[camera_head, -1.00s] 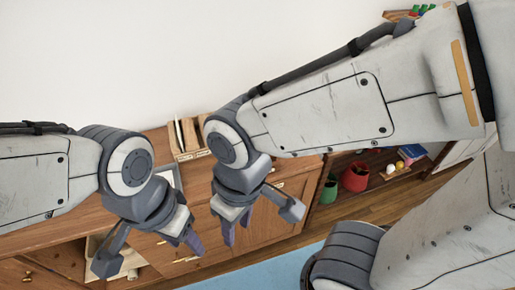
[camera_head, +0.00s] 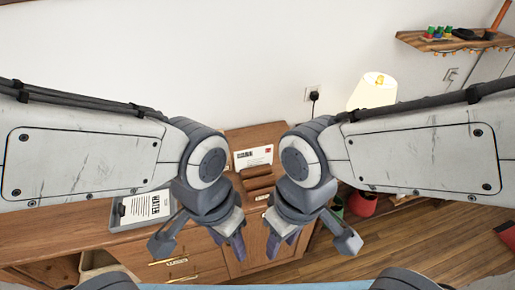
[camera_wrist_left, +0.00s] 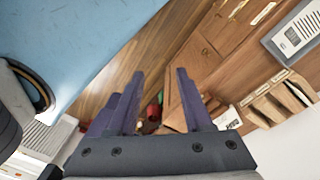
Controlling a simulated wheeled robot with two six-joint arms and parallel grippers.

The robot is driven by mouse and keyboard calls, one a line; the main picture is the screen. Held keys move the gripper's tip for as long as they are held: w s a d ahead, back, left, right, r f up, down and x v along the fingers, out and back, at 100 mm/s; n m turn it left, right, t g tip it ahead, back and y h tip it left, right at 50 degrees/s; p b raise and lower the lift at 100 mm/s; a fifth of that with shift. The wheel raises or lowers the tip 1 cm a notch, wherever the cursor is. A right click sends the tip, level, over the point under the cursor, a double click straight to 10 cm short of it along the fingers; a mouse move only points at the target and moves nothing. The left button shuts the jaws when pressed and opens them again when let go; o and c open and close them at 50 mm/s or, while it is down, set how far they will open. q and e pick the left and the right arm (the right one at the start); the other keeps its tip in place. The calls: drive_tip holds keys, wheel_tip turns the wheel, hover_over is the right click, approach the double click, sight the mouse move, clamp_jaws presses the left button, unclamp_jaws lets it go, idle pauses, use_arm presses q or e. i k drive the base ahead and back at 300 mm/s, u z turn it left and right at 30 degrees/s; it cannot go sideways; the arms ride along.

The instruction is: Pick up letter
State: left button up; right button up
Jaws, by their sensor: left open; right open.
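A white letter (camera_head: 253,157) with dark print and a red mark stands upright in a wooden rack (camera_head: 258,183) on the cabinet top, in the head view. My left gripper (camera_head: 232,245) is open and empty, in front of the cabinet and nearer to me than the rack. Its spread purple fingers also show in the left wrist view (camera_wrist_left: 157,95). My right gripper (camera_head: 281,243) is open and empty close to its right. The right arm's wrist stands just right of the letter.
The wooden cabinet (camera_head: 180,255) has drawers and doors below. A lamp (camera_head: 374,90) stands behind my right arm, and a shelf (camera_head: 455,42) hangs at upper right. A red pot (camera_head: 362,203) stands right of the cabinet. The two wrists are close together.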

sight(246, 159)
drive_tip(key=i, duration=0.2)
drive_tip(key=u, duration=0.5)
drive_tip(key=k, duration=1)
drive_tip(key=z, duration=0.8)
drive_tip(key=i, duration=1.65)
drive_tip(key=u, duration=1.35)
